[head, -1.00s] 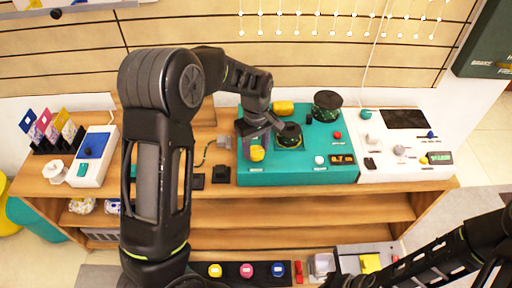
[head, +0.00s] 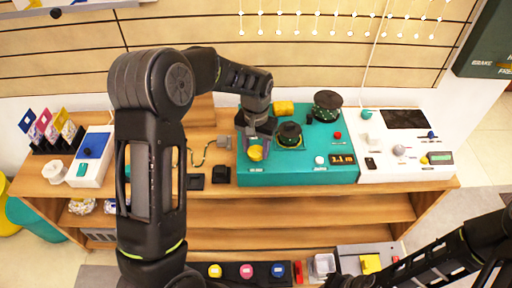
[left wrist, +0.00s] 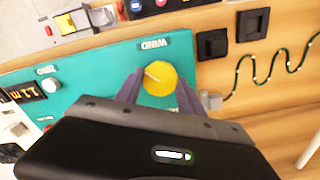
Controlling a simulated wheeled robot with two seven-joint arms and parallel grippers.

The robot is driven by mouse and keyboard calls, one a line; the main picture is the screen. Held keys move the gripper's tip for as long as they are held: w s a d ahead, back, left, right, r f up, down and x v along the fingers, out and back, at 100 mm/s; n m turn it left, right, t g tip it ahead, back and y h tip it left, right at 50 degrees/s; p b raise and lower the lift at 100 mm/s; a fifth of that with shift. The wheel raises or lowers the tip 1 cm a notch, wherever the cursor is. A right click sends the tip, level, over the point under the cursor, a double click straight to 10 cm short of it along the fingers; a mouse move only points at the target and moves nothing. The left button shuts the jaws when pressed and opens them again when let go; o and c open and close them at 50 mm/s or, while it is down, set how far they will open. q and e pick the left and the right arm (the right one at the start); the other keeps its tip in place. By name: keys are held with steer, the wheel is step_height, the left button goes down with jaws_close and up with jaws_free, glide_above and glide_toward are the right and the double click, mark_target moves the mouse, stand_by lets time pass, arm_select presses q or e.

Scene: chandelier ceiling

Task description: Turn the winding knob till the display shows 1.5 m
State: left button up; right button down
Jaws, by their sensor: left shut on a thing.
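The teal winding machine (head: 300,178) stands on the wooden counter. Its round yellow winding knob (head: 256,153) is at the machine's left front; in the left wrist view the knob (left wrist: 160,78) has a pale pointer line and a WIND label beside it. My left gripper (head: 257,141) is over the knob with its fingers shut on the knob's sides. The display (head: 342,159) at the machine's front right reads about 1.1 m in the head view; in the wrist view the display (left wrist: 24,91) looks like 1.2 m. My right arm (head: 435,262) is low at the right, its fingers unclear.
Dark spools (head: 327,106) and a yellow spool (head: 283,108) sit on the machine. A white device (head: 405,172) adjoins it on the right. Black pads (head: 221,174) and a green cord (head: 200,156) lie on its left.

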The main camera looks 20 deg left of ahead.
mark_target(256, 151)
arm_select(q)
steer(key=m, duration=0.4)
steer(key=shift+m, duration=2.2)
steer(key=o, duration=1.4)
steer(key=shift+c, duration=0.2)
steer(key=shift+r, duration=0.1)
step_height(256, 151, up, 8)
steer(key=shift+f, duration=0.15)
